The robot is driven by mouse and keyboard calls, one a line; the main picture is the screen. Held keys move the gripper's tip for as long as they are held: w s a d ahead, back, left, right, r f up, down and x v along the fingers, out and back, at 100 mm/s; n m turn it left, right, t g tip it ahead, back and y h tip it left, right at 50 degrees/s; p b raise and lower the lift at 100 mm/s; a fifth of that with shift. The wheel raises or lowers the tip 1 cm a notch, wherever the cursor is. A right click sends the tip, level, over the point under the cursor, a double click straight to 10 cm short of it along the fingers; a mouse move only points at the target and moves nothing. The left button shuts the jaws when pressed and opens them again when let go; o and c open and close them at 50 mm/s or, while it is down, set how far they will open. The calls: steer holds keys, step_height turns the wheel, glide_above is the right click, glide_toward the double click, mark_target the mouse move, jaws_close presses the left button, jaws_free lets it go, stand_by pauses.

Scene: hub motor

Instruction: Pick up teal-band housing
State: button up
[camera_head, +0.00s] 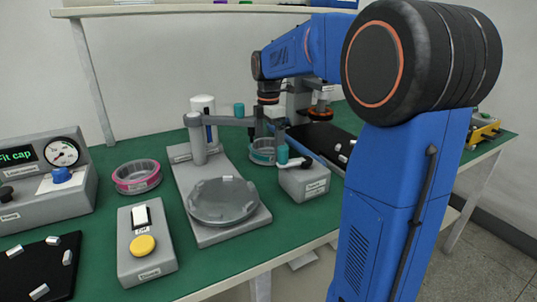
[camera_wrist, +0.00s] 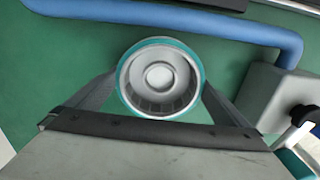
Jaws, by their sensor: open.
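The teal-band housing (camera_head: 261,152) is a round grey cup with a teal ring, standing on the green bench in the head view, partly hidden by my gripper. In the wrist view the teal-band housing (camera_wrist: 158,77) shows from above, open side up. My gripper (camera_head: 267,128) points down over it. In the wrist view the open fingers of my gripper (camera_wrist: 159,90) are at its left and right sides, close to the rim. I cannot tell whether they touch it.
A pink-band housing (camera_head: 137,177) stands to the left. A grey press with a round dish (camera_head: 222,202) is left of my gripper. A grey box with a teal-ended lever (camera_head: 303,178) is close on the right. A blue tube (camera_wrist: 220,30) runs beyond the housing.

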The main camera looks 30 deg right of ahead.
steer(key=c, duration=1.1)
steer(key=shift+r, duration=0.1)
